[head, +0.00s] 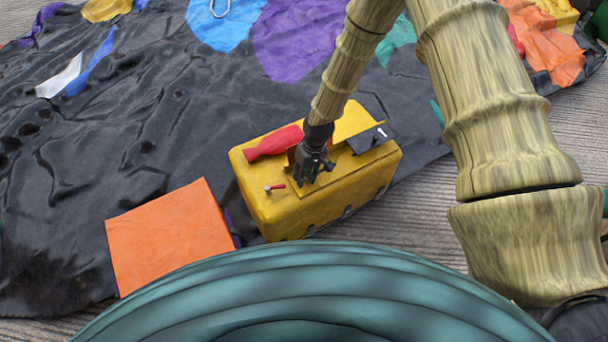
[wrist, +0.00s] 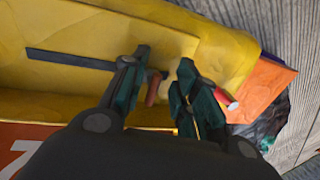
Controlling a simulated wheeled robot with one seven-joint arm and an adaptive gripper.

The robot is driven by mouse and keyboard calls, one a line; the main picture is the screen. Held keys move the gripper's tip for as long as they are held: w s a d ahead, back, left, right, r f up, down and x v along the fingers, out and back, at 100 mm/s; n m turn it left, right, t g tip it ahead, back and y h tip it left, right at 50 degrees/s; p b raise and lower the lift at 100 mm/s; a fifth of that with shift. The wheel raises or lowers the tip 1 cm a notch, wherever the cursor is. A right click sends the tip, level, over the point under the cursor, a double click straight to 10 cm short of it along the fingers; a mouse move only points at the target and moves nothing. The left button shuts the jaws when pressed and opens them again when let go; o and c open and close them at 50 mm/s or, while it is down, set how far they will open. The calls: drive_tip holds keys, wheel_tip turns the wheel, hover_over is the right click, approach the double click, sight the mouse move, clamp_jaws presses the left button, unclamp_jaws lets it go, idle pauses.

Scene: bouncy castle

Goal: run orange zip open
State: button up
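My gripper (head: 312,170) points down over the top of a yellow box (head: 300,205). In the wrist view, the two dark green fingers of my gripper (wrist: 160,88) stand apart. A small reddish-brown tab (wrist: 153,88) shows between them, nearer the left finger; I cannot tell whether it touches. A dark strip (wrist: 70,60) runs along a yellow panel (wrist: 110,38) and meets the left finger. I cannot tell whether the tab belongs to the orange zip. No zip teeth can be made out, and my gripper hides part of the box top.
A red piece (head: 274,142), a small red-ended peg (head: 275,188) and a dark plate with a white mark (head: 368,139) are on the box. An orange sheet (head: 170,235) lies left of it. Crumpled black fabric (head: 90,150) covers much of the wooden floor (head: 425,210).

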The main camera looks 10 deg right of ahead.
drive_tip(key=shift+d+r, duration=0.1)
wheel_tip(320, 180, up, 12)
drive_tip(key=d, duration=0.2)
drive_tip(key=shift+w+f, duration=0.25)
drive_tip(key=shift+w, duration=0.15)
drive_tip(key=shift+s, duration=0.1)
idle(0.4)
drive_tip(key=s+d+f+m, duration=0.1)
drive_tip(key=s+f, duration=0.4)
drive_tip(key=s, duration=0.2)
drive_tip(key=s+d+f+m, duration=0.1)
drive_tip(key=s+d+f, duration=0.1)
drive_tip(key=s+f, duration=0.4)
drive_tip(key=s+d+f+m+h, duration=0.1)
drive_tip(key=s+d, duration=0.3)
drive_tip(key=s, duration=0.6)
drive_tip(key=s+d+m+h, duration=0.1)
drive_tip(key=s+d, duration=0.3)
drive_tip(key=s, duration=0.6)
wheel_tip(320, 180, up, 16)
drive_tip(key=p, duration=1.7)
drive_tip(key=shift+t, duration=0.4)
drive_tip(key=shift+o, duration=0.5)
drive_tip(key=shift+a, duration=0.1)
